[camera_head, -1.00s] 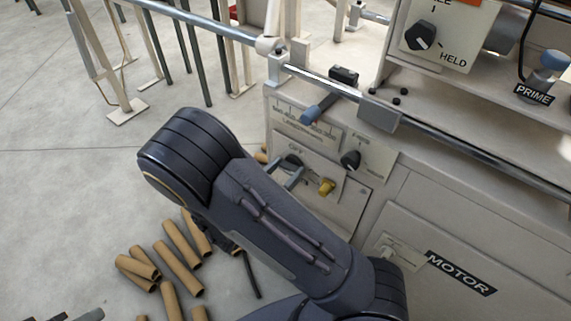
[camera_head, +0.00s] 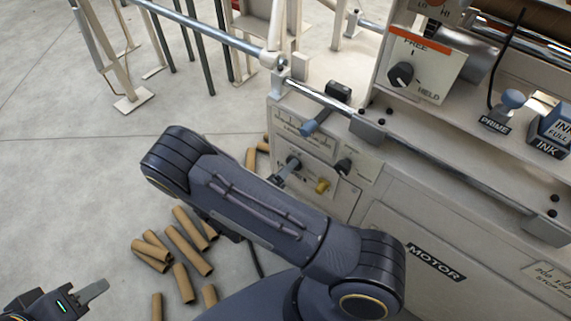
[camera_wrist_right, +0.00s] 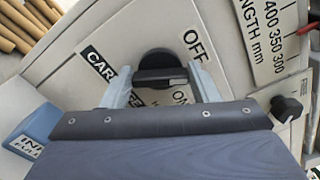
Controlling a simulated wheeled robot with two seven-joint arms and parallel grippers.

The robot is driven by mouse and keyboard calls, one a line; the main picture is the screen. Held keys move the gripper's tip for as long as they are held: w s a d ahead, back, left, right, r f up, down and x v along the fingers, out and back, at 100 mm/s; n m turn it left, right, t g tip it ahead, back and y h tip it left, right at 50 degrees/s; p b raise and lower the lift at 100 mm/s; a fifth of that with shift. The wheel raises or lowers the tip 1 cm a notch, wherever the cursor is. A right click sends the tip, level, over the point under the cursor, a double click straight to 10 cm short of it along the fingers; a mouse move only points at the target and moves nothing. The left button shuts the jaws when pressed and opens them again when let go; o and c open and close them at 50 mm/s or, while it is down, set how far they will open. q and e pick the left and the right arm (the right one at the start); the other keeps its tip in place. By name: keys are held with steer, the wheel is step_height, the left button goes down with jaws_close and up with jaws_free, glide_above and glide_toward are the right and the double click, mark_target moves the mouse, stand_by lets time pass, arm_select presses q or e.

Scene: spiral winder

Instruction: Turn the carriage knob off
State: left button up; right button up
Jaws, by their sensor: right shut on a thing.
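The carriage knob (camera_wrist_right: 157,64) is a black round knob with a raised bar on a pale panel, between the OFF and ON labels in the right wrist view. A partly covered label starting "CAR" (camera_wrist_right: 98,62) is beside it. My right gripper (camera_wrist_right: 162,82) is shut on the knob's bar, one finger on each side. My left gripper (camera_head: 92,291) is at the lower left, away from the machine; only one finger shows clearly.
Cardboard tubes (camera_head: 186,250) lie on the floor at the left.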

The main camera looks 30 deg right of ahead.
steer(key=shift+f+n+p, duration=0.1)
steer(key=shift+n+p, duration=0.95)
steer(key=shift+n, duration=1.85)
steer(key=o, duration=1)
steer(key=shift+a, duration=0.1)
steer(key=v, duration=0.7)
steer(key=shift+s+a, duration=0.1)
steer(key=shift+a, duration=0.2)
